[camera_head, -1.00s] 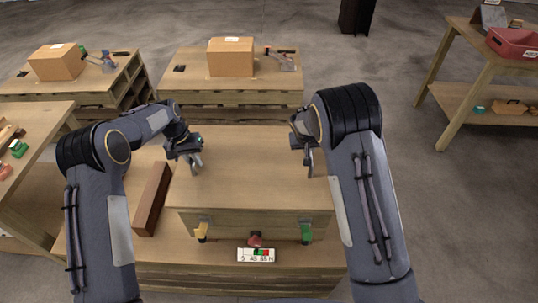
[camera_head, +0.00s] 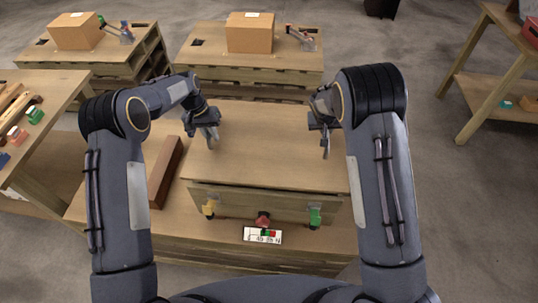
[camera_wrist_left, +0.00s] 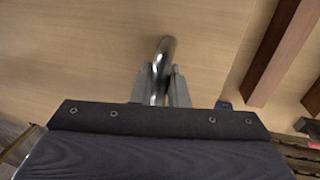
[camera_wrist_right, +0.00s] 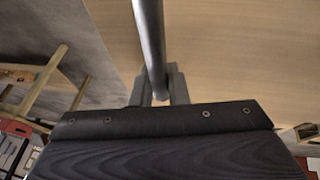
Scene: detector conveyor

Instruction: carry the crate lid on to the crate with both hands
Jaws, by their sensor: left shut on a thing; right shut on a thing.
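The crate lid (camera_head: 265,150) is a wide, flat wooden panel with a metal handle at each side. It lies over the crate (camera_head: 265,205), whose wooden front shows below the lid's front edge. A dark line runs between them; I cannot tell whether they touch. My left gripper (camera_head: 210,135) is shut on the lid's left handle, a curved metal bar in the left wrist view (camera_wrist_left: 165,52). My right gripper (camera_head: 325,145) is shut on the right handle, a metal bar in the right wrist view (camera_wrist_right: 150,45). The crate's inside is hidden.
Yellow (camera_head: 209,209), red (camera_head: 263,219) and green (camera_head: 315,217) parts sit along the crate's front, above a white label (camera_head: 262,236). A dark brown bar (camera_head: 165,172) lies left of the crate. Benches with cardboard boxes (camera_head: 250,33) stand behind. Open floor lies to the right.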

